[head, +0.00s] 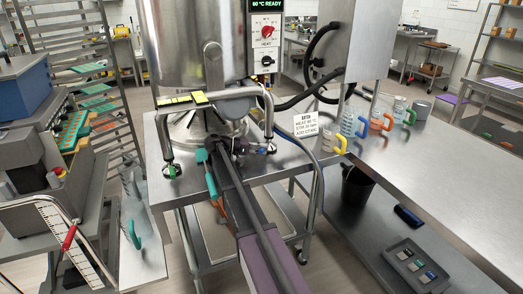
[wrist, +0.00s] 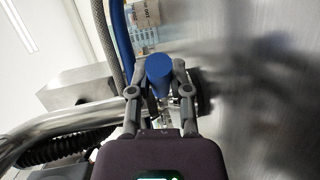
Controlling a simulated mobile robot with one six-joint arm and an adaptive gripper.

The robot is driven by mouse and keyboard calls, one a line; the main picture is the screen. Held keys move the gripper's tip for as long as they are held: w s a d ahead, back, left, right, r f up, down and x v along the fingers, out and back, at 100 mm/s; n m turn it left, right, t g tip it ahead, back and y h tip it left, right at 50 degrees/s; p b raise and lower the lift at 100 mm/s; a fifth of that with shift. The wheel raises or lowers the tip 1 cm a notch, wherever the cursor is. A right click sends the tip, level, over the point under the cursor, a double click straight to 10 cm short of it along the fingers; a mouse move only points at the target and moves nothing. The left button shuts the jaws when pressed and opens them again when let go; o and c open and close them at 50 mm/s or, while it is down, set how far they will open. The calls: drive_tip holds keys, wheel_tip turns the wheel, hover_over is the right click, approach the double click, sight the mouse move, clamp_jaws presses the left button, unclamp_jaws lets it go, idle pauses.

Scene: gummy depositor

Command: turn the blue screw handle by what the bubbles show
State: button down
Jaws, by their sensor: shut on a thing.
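The blue screw handle (wrist: 158,67) shows in the wrist view as a round blue end between my two fingers. My gripper (wrist: 158,78) is shut on it, with one finger on each side. In the head view my gripper (head: 241,147) is at the base of the steel kettle (head: 190,50), by its bent pipe frame. The handle is mostly hidden there by the arm and fittings. I cannot make out any bubbles in either view.
A blue hose (head: 312,165) runs down near my arm. A moulding machine (head: 35,130) and a tray rack (head: 90,70) stand on the left.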

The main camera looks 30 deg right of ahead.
drive_tip(key=c, duration=0.5)
unclamp_jaws()
drive_tip(key=shift+d, duration=0.2)
drive_tip(key=shift+c, duration=0.2)
drive_tip(key=shift+s, duration=0.15)
